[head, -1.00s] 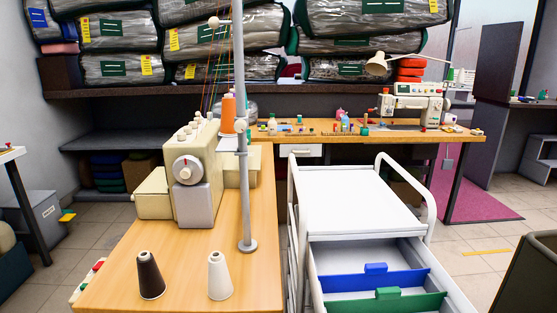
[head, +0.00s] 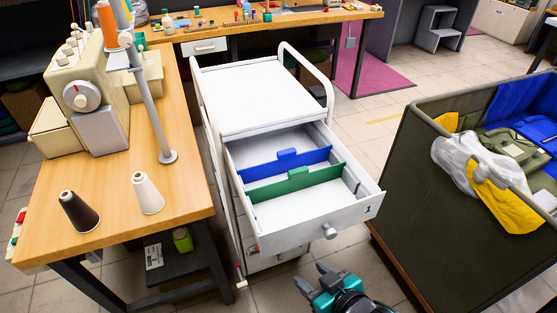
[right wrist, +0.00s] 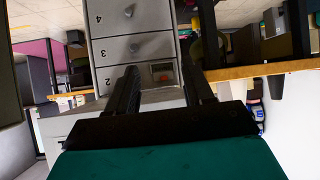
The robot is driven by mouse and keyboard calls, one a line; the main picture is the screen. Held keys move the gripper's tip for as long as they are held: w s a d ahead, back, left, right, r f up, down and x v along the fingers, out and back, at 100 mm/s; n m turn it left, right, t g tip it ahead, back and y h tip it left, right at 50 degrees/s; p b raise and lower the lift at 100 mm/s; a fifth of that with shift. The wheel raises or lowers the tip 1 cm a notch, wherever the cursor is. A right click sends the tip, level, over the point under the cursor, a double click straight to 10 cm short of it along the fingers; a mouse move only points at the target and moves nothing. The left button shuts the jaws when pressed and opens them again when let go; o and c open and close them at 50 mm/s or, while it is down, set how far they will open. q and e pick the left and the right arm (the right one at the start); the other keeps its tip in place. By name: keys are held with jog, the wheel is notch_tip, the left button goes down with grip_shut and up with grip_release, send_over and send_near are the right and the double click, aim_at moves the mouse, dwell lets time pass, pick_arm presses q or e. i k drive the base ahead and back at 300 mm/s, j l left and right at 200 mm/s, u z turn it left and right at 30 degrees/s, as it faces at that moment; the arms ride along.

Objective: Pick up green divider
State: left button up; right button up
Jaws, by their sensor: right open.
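The green divider (head: 293,186) stands across the open top drawer (head: 318,212) of the white cart, in front of a blue divider (head: 285,168). Each divider has a raised tab on its top edge. My right gripper (head: 316,281) is at the bottom of the head view, low and in front of the drawer, apart from it. In the right wrist view, my right gripper (right wrist: 165,80) shows its two dark fingers apart with nothing between them, and the cart's drawer fronts lie beyond. My left gripper is not in view.
A wooden table (head: 120,225) with a sewing machine, a metal pole and two thread cones stands left of the cart. A dark bin (head: 450,190) with bags and cloth stands to the right. Tiled floor shows between the cart and the bin.

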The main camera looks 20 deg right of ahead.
aim_at(299, 179)
jog(key=i+l+z, duration=0.1)
jog(key=z, duration=0.85)
